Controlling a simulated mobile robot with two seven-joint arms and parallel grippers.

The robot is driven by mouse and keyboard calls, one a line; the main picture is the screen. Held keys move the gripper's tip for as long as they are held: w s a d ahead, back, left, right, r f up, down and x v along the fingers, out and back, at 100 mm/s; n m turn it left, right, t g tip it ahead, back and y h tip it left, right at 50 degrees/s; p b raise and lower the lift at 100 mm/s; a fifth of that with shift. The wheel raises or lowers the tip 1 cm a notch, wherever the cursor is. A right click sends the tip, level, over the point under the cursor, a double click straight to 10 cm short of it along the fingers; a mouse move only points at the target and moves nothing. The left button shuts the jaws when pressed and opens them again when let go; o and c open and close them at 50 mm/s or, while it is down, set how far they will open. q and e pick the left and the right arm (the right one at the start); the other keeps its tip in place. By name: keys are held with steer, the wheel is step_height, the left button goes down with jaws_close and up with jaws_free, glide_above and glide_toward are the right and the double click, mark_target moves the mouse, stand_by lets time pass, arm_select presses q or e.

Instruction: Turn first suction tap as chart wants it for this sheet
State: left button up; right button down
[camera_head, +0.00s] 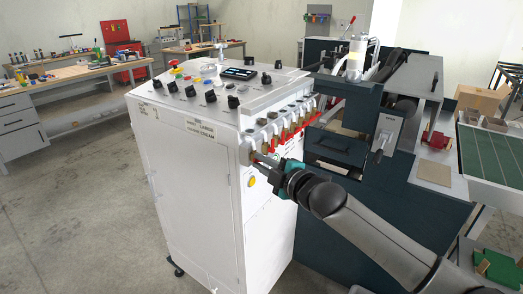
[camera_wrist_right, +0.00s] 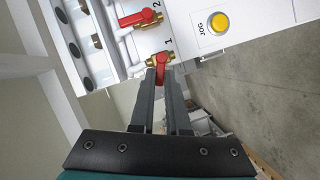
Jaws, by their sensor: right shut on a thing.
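A row of brass suction taps with red handles (camera_head: 284,132) runs along the upper edge of the white cabinet. In the right wrist view the first tap (camera_wrist_right: 161,64), marked 1, has its red handle between my right gripper's fingertips (camera_wrist_right: 161,76). That handle points down toward the gripper. The second tap's red handle (camera_wrist_right: 137,18), marked 2, points left in that view. In the head view my right gripper (camera_head: 263,158) is shut at the near end of the row, largely hiding the first tap. No chart is readable; small lettering on the cabinet (camera_head: 200,128) is blurred. My left gripper is not in view.
A yellow JOG button (camera_wrist_right: 218,22) is beside the first tap; it also shows in the head view (camera_head: 252,181). The cabinet top (camera_head: 215,90) carries knobs and a small screen. A dark machine (camera_head: 338,150) stands close on the right. Floor at left is clear.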

mark_target(270, 152)
steer(key=m+p, duration=0.1)
steer(key=r+m+g+p, duration=0.1)
steer(key=shift+w+d+r+p, duration=0.1)
steer(key=shift+w+d+p, duration=0.1)
steer(key=shift+p, duration=0.15)
steer(key=shift+w+d+r+m+g+y+b, duration=0.1)
steer(key=shift+w+d+m+g+y+b, duration=0.2)
steer(key=shift+m+g+b, duration=0.8)
steer(key=shift+w+d+r+m+g+y+b, duration=0.15)
steer(key=shift+w+m+g+y+b, duration=0.3)
steer(key=shift+m+b, duration=1.2)
steer(key=shift+w+d+r+m+g+y+b, duration=0.1)
steer(key=shift+w+d+m+g+y+b, duration=0.15)
steer(key=shift+m+g+b, duration=1.05)
steer(key=shift+t+b, duration=0.3)
steer(key=shift+t, duration=0.15)
steer(key=c, duration=0.9)
jaws_free()
